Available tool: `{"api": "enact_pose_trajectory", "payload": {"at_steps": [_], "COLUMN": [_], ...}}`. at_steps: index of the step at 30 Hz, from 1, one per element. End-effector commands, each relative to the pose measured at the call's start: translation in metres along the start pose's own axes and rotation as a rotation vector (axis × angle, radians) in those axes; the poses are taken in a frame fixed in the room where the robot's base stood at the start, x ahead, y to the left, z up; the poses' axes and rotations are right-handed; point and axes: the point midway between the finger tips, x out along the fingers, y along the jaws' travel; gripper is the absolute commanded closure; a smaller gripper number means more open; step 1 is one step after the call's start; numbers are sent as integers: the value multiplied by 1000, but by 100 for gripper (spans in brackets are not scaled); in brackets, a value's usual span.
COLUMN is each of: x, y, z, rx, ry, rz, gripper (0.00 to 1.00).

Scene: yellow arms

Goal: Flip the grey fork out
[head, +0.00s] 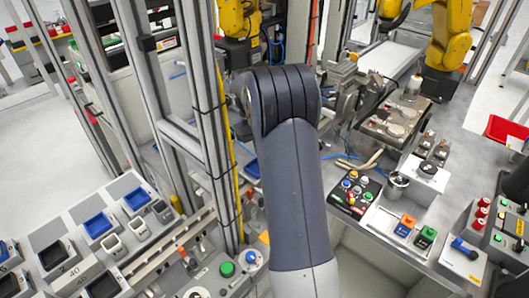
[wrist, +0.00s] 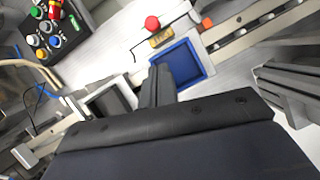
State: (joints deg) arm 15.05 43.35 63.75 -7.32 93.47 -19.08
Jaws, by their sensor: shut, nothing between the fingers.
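I cannot pick out the grey fork with certainty in either view. In the wrist view my gripper (wrist: 159,72) shows as narrow dark grey fingers held together, with nothing between them. The fingertips appear in front of a blue square tray (wrist: 182,62), and I cannot tell how far above it they are. In the head view my own arm fills the middle and hides my gripper and whatever lies behind it. A pale, tan pronged piece (head: 362,163) lies right of my arm in the head view; it looks tan rather than grey.
A button panel (head: 353,192) stands right of my arm; a button panel also shows in the wrist view (wrist: 45,36). A metal frame post (head: 203,80) rises left of my arm. A dark grey profile (wrist: 292,84) is right of my fingers. Yellow robot arms (head: 448,45) stand behind.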

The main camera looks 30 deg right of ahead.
Motion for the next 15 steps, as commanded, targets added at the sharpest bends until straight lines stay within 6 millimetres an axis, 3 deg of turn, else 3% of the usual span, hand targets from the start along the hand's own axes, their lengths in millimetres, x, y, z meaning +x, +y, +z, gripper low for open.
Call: {"api": "enact_pose_trajectory", "payload": {"at_steps": [15], "x": [-77], "y": [1], "z": [-1], "rx": [0], "ry": [5], "rz": [2], "gripper": [100]}}
